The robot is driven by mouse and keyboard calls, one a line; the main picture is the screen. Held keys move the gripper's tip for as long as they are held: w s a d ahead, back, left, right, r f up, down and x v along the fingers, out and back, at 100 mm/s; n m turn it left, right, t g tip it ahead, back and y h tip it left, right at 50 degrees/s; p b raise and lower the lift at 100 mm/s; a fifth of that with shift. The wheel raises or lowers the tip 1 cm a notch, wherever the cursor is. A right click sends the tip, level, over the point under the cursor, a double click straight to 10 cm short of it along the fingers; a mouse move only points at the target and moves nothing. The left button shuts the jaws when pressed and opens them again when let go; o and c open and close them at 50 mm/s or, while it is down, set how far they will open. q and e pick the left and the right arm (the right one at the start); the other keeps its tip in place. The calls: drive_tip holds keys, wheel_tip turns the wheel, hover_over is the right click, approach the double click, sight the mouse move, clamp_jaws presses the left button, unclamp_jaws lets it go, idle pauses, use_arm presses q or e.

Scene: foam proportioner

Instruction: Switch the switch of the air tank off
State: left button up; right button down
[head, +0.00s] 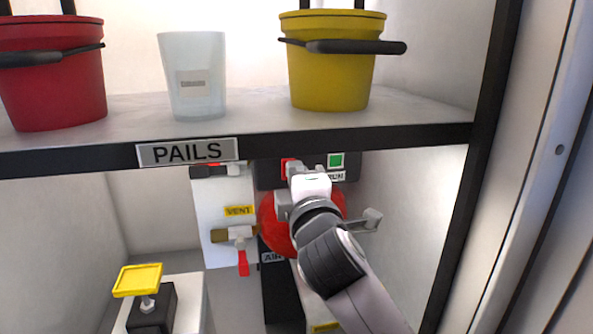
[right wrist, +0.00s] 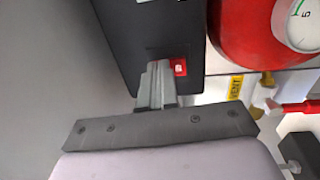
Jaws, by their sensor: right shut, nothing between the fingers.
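The black switch box (head: 266,176) sits under the shelf, above the red air tank (head: 270,224). It has a red button (head: 286,165) at its left and a green button (head: 336,160) at its right. My right gripper (head: 297,167) is shut and empty, at the box front by the red button. In the right wrist view the box (right wrist: 140,30) is dark, and the closed fingertips (right wrist: 155,68) are right beside the red button (right wrist: 180,67), partly overlapping it. I cannot tell whether they touch it. The tank (right wrist: 250,30) shows with its gauge. My left gripper is not in view.
A shelf (head: 420,135) labelled PAILS is overhead, with a red pail (head: 55,85), a white cup (head: 192,65) and a yellow pail (head: 330,75). A red-handled vent valve (head: 243,260) is left of the tank. A yellow-topped pedestal (head: 138,280) stands at lower left.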

drive_tip(key=shift+w, duration=0.1)
idle(0.3)
drive_tip(key=shift+w+r, duration=0.1)
drive_tip(key=shift+r, duration=0.1)
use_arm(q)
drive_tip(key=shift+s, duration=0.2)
